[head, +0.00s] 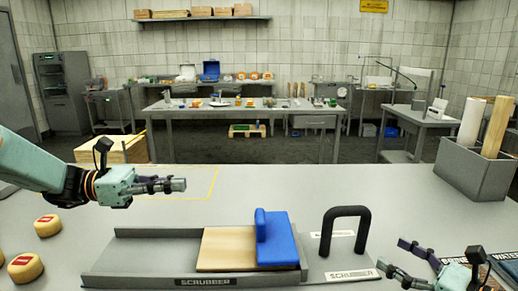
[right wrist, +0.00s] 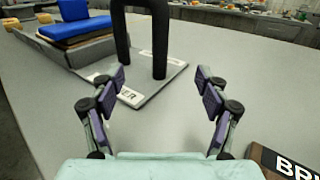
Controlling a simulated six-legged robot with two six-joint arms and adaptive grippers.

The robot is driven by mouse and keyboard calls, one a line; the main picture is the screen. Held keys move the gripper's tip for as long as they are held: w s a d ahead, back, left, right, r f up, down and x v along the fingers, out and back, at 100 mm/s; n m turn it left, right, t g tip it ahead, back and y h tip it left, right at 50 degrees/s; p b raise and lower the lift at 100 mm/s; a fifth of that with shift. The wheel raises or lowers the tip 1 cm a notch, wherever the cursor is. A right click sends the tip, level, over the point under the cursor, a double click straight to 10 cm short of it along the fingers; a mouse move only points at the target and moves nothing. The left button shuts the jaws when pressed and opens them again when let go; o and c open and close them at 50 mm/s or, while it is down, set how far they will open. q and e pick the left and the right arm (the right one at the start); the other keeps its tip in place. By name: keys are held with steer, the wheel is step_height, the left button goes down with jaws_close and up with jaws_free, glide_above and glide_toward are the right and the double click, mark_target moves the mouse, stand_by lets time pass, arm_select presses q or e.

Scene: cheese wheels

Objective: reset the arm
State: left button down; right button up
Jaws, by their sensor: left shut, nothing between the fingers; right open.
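My right gripper (head: 408,259) is open and empty at the lower right in the head view. In the right wrist view its two fingers (right wrist: 161,88) are spread apart, with the black handle beyond them. Two yellow cheese wheels with red labels lie at the left, one nearer (head: 25,267) and one farther (head: 47,225).
A grey scrubber tray (head: 130,257) holds a wooden board (head: 225,250) and a blue block (head: 275,240). A black arch handle (head: 345,212) stands on a plate at its right. The back middle of the table is clear.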

steer(key=shift+s+d+r+p, duration=0.1)
steer(key=shift+s+d+p, duration=0.35)
steer(key=shift+s+p, duration=0.1)
steer(key=shift+w+a+f+b, duration=0.25)
steer(key=shift+w+a+b, duration=0.15)
steer(key=shift+b, duration=0.5)
steer(key=shift+b+x, duration=1.05)
steer(key=shift+x, duration=0.1)
steer(key=shift+b+x, duration=0.75)
steer(key=shift+b, duration=0.15)
steer(key=shift+w+a+r+b, duration=0.1)
steer(key=shift+w+a+b, duration=0.3)
steer(key=shift+w, duration=0.2)
steer(key=shift+d, duration=0.1)
steer(key=shift+s, duration=0.1)
steer(key=shift+r, duration=0.1)
